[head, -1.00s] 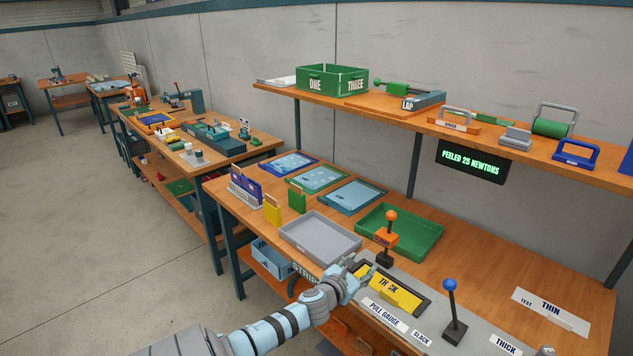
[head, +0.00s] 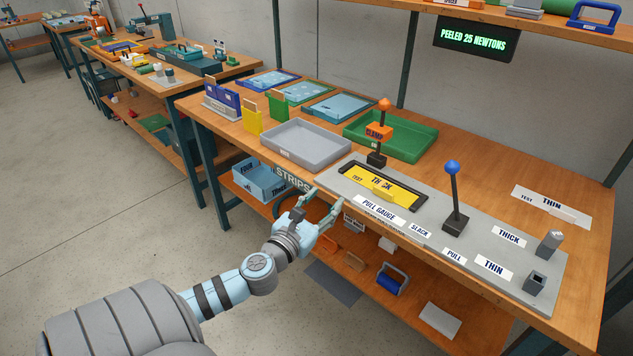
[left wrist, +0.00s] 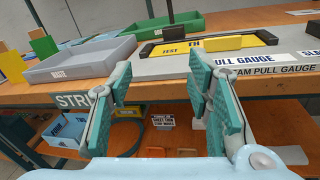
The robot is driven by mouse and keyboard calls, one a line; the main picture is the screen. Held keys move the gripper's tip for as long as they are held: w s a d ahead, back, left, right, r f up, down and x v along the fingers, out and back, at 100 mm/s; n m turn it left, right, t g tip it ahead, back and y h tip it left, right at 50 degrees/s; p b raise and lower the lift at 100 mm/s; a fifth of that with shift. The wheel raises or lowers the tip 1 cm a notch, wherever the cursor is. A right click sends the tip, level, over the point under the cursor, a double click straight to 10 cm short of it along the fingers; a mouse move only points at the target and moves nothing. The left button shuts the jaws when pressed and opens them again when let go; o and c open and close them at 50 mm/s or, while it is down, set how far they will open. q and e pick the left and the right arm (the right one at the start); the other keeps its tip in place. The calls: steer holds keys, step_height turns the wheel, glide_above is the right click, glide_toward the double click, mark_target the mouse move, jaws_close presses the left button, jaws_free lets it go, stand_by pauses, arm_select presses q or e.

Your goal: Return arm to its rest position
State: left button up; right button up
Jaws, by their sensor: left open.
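My left gripper (head: 315,207) is open and empty in front of the bench's front edge, just off the grey pull gauge plate (head: 465,243). Its two teal fingers (left wrist: 165,110) stand wide apart in the left wrist view, with nothing between them. A blue-knobbed lever (head: 454,190) stands upright to the right. My right gripper is not in view.
A grey waste tray (head: 305,146) and a green tray (head: 391,137) sit on the bench (head: 475,150). The floor left of the bench is clear. A screen (head: 475,40) reads PEELED 25 NEWTONS.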

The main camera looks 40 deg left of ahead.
arm_select(q)
steer(key=shift+v, duration=0.8)
